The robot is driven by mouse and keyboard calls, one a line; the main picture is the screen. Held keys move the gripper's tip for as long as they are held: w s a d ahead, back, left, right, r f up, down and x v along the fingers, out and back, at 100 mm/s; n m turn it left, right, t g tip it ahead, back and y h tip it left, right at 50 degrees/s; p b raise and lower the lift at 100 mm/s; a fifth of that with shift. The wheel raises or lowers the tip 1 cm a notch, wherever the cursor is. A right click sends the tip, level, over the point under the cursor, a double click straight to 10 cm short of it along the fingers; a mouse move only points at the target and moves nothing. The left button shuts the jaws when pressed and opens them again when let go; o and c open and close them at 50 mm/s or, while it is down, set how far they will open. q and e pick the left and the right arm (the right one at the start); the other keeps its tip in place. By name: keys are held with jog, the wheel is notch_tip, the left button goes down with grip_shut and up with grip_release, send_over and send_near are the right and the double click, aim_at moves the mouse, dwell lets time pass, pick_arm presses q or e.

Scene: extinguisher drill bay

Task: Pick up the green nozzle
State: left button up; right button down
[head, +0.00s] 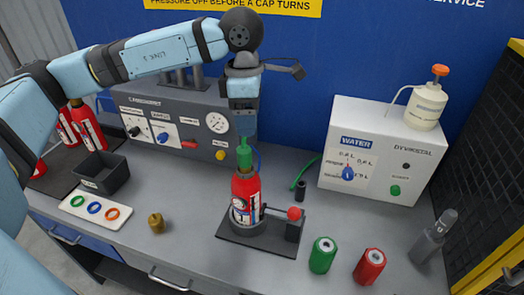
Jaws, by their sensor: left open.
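A green nozzle-like piece (244,157) stands upright on top of a red extinguisher (245,190), which sits in a round clamp on a dark base plate. My left gripper (243,137) points straight down over this green piece, its fingers at the piece's upper end. The gripper is open; the picture is too small to tell whether the fingers touch the piece. A thin green hose (304,173) runs from the white water unit to a small black cylinder (301,190) right of the extinguisher. My right gripper is not in view.
The clamp has a red knob (294,213). A green canister (322,255) and a red one (369,267) stand at the front right. A brass fitting (156,222) and a white ring tray (95,209) are at left. The grey control unit (150,105) stands close behind.

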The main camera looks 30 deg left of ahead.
aim_at(244, 148)
pick_arm(q)
jog(key=shift+y, duration=0.4)
jog(key=f, duration=0.2)
jog(key=a+f+p, duration=0.1)
jog(key=f, duration=0.4)
jog(key=shift+w+a+f, duration=0.2)
jog(key=shift+w+a, duration=0.05)
jog(key=shift+w+a+f+p, duration=0.1)
jog(key=shift+a+f+p, duration=0.05)
jog(key=shift+f+p, duration=0.45)
jog(key=f, duration=0.2)
jog(key=f+p, duration=0.1)
jog(key=shift+w+a+f, duration=0.1)
jog(key=shift+a+f, duration=0.15)
jog(key=shift+f, duration=0.35)
jog(key=c, duration=1.1)
